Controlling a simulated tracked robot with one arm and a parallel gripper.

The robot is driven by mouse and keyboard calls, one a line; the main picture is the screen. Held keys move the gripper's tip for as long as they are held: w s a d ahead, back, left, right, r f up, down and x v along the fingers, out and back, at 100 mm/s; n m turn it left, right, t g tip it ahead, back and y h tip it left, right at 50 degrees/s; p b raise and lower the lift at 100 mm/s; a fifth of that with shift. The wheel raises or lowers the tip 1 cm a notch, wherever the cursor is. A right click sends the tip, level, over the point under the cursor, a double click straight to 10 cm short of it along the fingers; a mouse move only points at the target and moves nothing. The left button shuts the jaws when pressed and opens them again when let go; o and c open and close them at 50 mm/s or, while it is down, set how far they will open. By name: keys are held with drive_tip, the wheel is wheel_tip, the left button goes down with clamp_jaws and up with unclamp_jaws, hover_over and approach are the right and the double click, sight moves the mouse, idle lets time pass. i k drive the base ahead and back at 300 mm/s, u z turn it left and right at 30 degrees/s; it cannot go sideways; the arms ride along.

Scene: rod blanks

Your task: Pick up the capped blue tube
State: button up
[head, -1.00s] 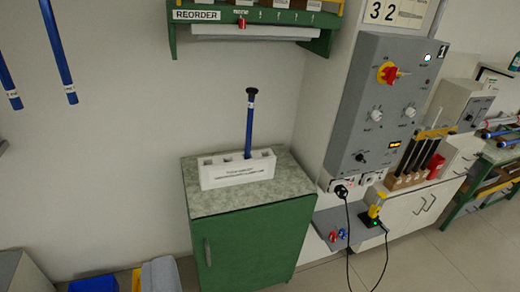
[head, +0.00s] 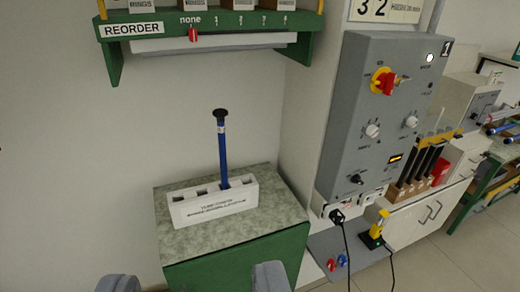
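The blue tube (head: 223,155) with a black cap (head: 220,114) stands nearly upright in a white rack (head: 213,206) with several square holes. Its lower end is hidden inside the rack. The rack sits on the speckled top of a green cabinet (head: 285,205) and has a printed label on its front. The two grey fingertips of my gripper (head: 193,283) show at the bottom edge, wide apart with nothing between them. They are in front of and below the rack, clear of the tube.
A green shelf (head: 112,62) marked REORDER overhangs the wall above the tube. A grey control box (head: 380,120) with knobs stands to the right. Below it are a small grey ledge (head: 325,245) and hanging black cables. The wall left of the rack is bare.

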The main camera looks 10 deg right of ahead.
sight(220, 114)
drive_tip(key=u, duration=0.1)
drive_tip(key=i, duration=1.45)
drive_tip(key=u, duration=0.85)
